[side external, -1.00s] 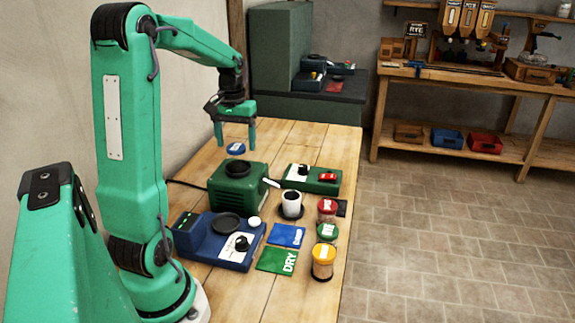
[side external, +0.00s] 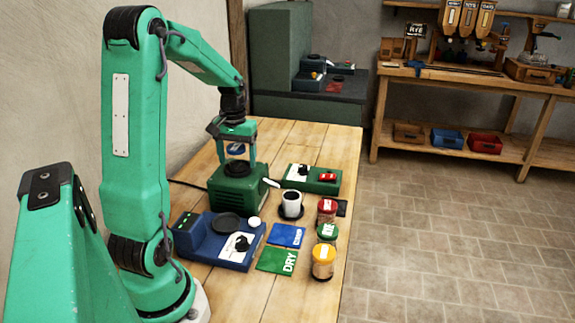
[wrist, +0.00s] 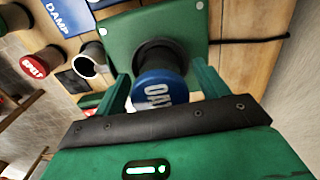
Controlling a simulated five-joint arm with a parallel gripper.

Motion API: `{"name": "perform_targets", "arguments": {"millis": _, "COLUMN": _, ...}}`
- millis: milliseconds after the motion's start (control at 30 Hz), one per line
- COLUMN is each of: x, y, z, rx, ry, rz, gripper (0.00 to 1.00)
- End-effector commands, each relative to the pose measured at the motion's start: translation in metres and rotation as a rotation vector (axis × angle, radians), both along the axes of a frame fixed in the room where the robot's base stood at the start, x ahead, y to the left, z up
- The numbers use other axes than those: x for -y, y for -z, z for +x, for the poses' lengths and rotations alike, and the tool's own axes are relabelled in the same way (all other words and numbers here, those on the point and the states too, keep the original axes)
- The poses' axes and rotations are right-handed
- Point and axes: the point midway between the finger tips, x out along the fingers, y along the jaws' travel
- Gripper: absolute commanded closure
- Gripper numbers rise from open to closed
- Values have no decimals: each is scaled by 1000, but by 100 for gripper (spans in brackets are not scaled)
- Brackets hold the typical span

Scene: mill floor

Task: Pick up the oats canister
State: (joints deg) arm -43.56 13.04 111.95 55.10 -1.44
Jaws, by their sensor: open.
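In the wrist view my gripper (wrist: 160,86) has one finger on each side of the lid. I cannot tell whether either finger touches it.
A cable runs behind the machine.

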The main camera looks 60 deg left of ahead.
Motion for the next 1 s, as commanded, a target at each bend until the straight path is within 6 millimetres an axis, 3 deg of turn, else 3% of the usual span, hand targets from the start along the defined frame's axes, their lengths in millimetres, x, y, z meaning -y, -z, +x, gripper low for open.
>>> {"name": "perform_targets", "arguments": {"millis": 267, "x": 0, "y": 0, "z": 0, "rx": 0, "ry": 0, "rz": 0, "gripper": 27}}
{"name": "perform_targets", "arguments": {"millis": 567, "x": 0, "y": 0, "z": 0, "rx": 0, "ry": 0, "rz": 0, "gripper": 81}}
{"name": "perform_targets", "arguments": {"millis": 1000, "x": 0, "y": -8, "z": 0, "rx": 1, "ry": 0, "rz": 1, "gripper": 81}}
